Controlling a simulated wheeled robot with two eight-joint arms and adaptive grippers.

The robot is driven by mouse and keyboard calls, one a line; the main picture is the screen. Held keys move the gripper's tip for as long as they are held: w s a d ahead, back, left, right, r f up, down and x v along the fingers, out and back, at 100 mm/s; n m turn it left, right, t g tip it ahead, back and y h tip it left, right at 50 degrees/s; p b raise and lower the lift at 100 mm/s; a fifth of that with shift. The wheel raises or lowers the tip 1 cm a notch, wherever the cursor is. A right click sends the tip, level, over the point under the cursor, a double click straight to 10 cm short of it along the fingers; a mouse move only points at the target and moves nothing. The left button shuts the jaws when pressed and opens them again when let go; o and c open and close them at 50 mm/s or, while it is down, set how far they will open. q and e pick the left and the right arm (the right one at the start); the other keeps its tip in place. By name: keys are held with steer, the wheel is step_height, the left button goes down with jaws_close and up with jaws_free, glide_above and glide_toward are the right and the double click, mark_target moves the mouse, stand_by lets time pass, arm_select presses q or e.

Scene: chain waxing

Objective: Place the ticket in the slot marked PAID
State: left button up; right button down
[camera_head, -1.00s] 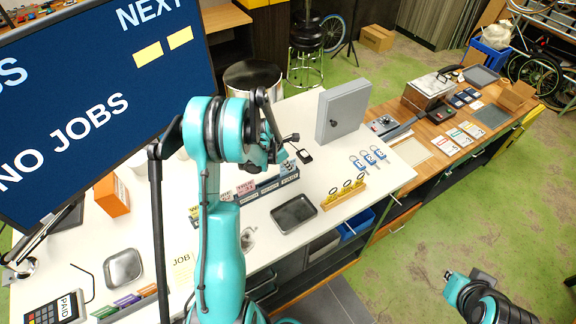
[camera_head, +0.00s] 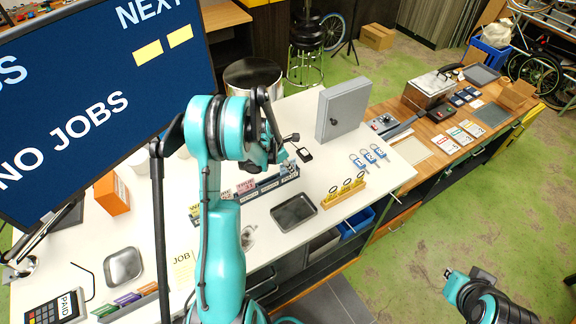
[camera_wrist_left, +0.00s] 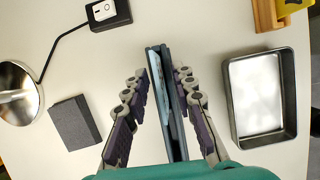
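A dark rack with labelled slots (camera_head: 272,185) stands on the white counter, with pink, white and yellow tickets (camera_head: 245,187) upright in its left part. I cannot read which label says PAID. My left gripper (camera_head: 270,150) is above the rack and partly hides it. In the left wrist view its fingers (camera_wrist_left: 162,76) are apart, with the narrow rack (camera_wrist_left: 172,130) seen edge-on between them. A pale blue strip, perhaps a ticket (camera_wrist_left: 157,85), shows along the rack; I see no finger pressing on it. My right gripper (camera_head: 482,275) is low at the bottom right, its fingers unclear.
A metal tray (camera_head: 294,211) lies right of the rack, near a wooden key-tag stand (camera_head: 345,193). A grey cabinet (camera_head: 343,110) stands behind. Bare counter lies between the rack and tray.

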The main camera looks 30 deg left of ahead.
arm_select(q)
steer(key=b+v, duration=0.1)
steer(key=v, duration=1.1)
steer(key=s+d+r+m+t+y, duration=0.1)
steer(key=s+d+r+m, duration=0.35)
steer(key=d+m, duration=0.3)
steer(key=s+d+r+m, duration=0.3)
steer(key=d+r+m, duration=0.2)
steer(key=d+m, duration=0.25)
steer(key=s+d+m+t+y, duration=0.1)
steer(key=s+d+m, duration=0.5)
steer(key=m, duration=0.9)
steer(key=s+t, duration=0.1)
steer(key=s, duration=0.2)
steer(key=shift+s+d+m, duration=0.15)
steer(key=shift+s+m, duration=0.15)
steer(key=shift+s, duration=0.1)
steer(key=shift+f, duration=0.1)
